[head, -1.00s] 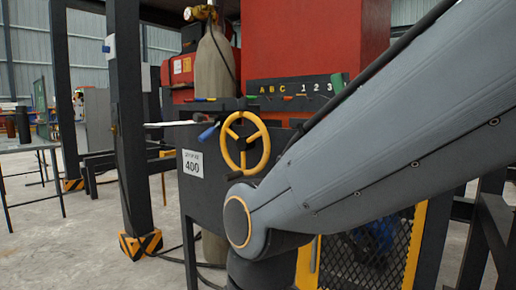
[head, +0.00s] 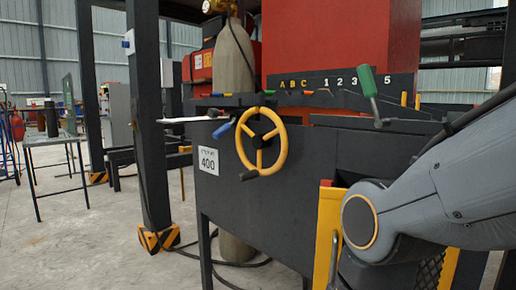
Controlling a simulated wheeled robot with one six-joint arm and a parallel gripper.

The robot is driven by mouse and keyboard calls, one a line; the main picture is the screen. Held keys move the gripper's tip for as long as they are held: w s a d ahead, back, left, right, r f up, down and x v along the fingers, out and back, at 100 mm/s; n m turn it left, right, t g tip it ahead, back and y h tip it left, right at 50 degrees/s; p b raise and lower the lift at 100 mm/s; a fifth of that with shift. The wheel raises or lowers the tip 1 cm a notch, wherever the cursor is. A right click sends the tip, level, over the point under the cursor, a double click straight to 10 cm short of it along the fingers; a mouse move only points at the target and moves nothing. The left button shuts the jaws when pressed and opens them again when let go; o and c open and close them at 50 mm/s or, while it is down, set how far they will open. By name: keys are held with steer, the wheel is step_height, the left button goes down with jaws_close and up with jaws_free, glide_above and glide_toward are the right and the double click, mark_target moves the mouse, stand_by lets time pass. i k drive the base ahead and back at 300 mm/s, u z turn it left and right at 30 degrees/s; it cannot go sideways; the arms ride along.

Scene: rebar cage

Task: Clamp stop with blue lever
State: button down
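The blue lever (head: 222,130) sits at the upper left of the dark machine cabinet, just left of the yellow handwheel (head: 283,142). It is a short blue handle, tilted, with its lower end to the left. A green-handled lever (head: 367,82) stands tilted at the right of the cabinet top. The clamp stop itself I cannot make out. My gripper is out of view; only a grey link of my arm shows at the lower right.
A gas cylinder (head: 235,60) stands behind. A side table (head: 55,138) is at the far left. Open floor lies at the lower left.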

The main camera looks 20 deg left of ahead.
mark_target(226, 127)
steer(key=k, duration=0.8)
steer(key=u, duration=0.95)
steer(key=i, duration=0.5)
steer(key=u, duration=0.05)
